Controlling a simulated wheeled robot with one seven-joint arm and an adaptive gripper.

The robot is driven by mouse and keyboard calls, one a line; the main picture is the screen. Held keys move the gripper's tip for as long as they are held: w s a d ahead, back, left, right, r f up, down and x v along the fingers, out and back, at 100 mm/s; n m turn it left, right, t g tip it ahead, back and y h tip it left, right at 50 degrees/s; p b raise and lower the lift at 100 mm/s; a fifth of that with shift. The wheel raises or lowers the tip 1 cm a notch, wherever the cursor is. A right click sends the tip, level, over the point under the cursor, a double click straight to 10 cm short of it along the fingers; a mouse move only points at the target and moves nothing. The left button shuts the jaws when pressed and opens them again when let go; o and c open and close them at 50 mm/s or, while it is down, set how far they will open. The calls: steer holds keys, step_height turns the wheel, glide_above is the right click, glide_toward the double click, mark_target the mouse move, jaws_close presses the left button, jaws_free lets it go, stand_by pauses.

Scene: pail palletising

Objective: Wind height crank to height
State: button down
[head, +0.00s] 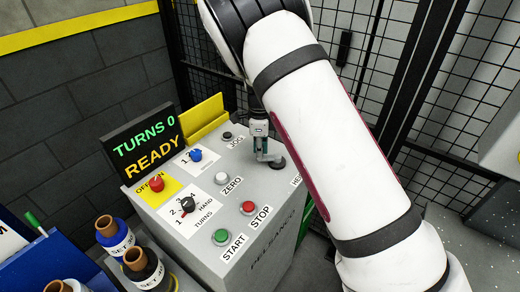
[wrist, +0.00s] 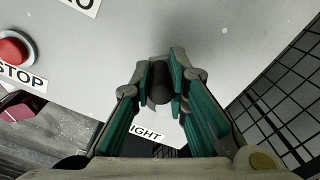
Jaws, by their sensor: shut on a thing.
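The height crank (head: 268,157) is on the top right of the grey control console, with a grey arm and a dark round hub. In the wrist view its dark handle (wrist: 161,83) stands between the green finger pads. My gripper (head: 259,128) is over the crank and shut on this handle; it also shows in the wrist view (wrist: 165,84). The label near the crank is partly hidden, with "IGHT" readable in the wrist view. The display (head: 144,145) reads "TURNS 0" and "READY".
The console top (head: 262,228) carries a red stop button (head: 248,208), a green start button (head: 222,237), a white zero button (head: 222,178), and red, blue and black knobs. Blue and dark bottles (head: 115,235) stand at left. Black mesh fencing (head: 385,70) runs behind and at right.

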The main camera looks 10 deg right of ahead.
steer(key=shift+s+n, duration=0.15)
steer(key=shift+n, duration=0.25)
